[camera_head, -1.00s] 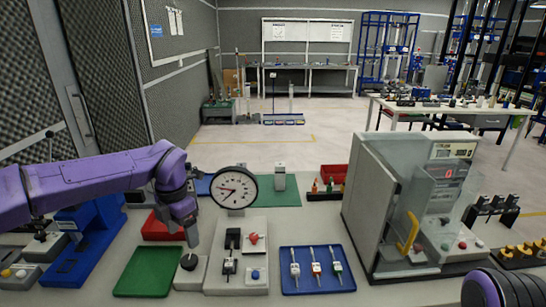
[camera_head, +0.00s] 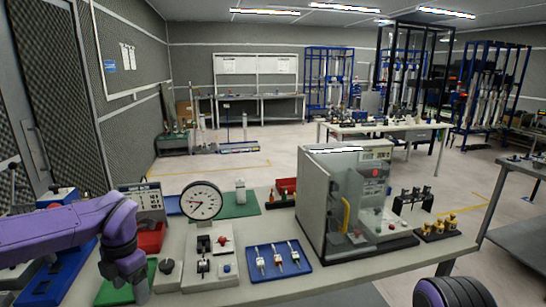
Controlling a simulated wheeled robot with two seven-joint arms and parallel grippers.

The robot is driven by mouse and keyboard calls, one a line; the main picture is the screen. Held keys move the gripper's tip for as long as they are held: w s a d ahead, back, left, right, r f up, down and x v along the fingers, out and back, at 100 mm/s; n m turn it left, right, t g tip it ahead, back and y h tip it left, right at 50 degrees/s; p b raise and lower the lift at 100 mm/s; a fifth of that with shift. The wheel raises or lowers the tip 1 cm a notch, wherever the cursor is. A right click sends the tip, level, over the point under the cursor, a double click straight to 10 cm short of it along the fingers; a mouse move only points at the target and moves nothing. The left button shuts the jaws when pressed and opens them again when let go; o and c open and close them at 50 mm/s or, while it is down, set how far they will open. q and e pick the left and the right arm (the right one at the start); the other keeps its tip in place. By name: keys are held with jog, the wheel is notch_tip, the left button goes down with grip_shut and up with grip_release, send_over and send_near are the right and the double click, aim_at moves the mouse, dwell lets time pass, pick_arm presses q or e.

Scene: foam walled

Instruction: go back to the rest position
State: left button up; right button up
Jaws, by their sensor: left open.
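My left arm (camera_head: 60,238) is purple and comes in from the left, low over the near left part of the workbench. My left gripper (camera_head: 141,290) points down over the green mat (camera_head: 115,291), beside a grey block with a black knob (camera_head: 167,267). Nothing shows held in it, and its fingertips are hard to make out. Part of my right arm (camera_head: 455,292) shows as a purple rounded link at the bottom right edge. My right gripper is out of the frame.
On the bench are a dial gauge (camera_head: 201,201), a switch panel (camera_head: 210,262), a blue tray (camera_head: 278,276) with small tools, a red bin (camera_head: 150,238) and a large grey machine (camera_head: 345,200). Open floor (camera_head: 240,170) lies behind, with a second table (camera_head: 385,128) farther off.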

pick_arm(q)
jog(key=s+a+f+m+t+y, duration=0.1)
jog(key=s+f+m+y, duration=0.25)
jog(key=f, duration=0.45)
jog(key=s+f+m+t+y+b, duration=0.1)
jog(key=s+f+m+y, duration=0.1)
jog(key=f+m, duration=0.45)
jog(key=s+a+f+m+t+y, duration=0.1)
jog(key=s+f+m+y, duration=0.15)
jog(key=f, duration=0.65)
jog(key=s+d+f+m+h, duration=0.2)
jog(key=s+f+m, duration=0.3)
jog(key=s, duration=0.5)
jog(key=s+d+f+m+h, duration=0.2)
jog(key=s+f+m, duration=0.3)
jog(key=s, duration=0.6)
jog(key=shift+d+f+m+h+b, duration=0.15)
jog(key=shift+m+h+b, duration=0.15)
jog(key=shift+m+h, duration=0.5)
pick_arm(e)
jog(key=shift+w+f, duration=0.2)
jog(key=shift+f, duration=0.3)
jog(key=shift+w+f, duration=0.2)
jog(key=shift+f, duration=0.25)
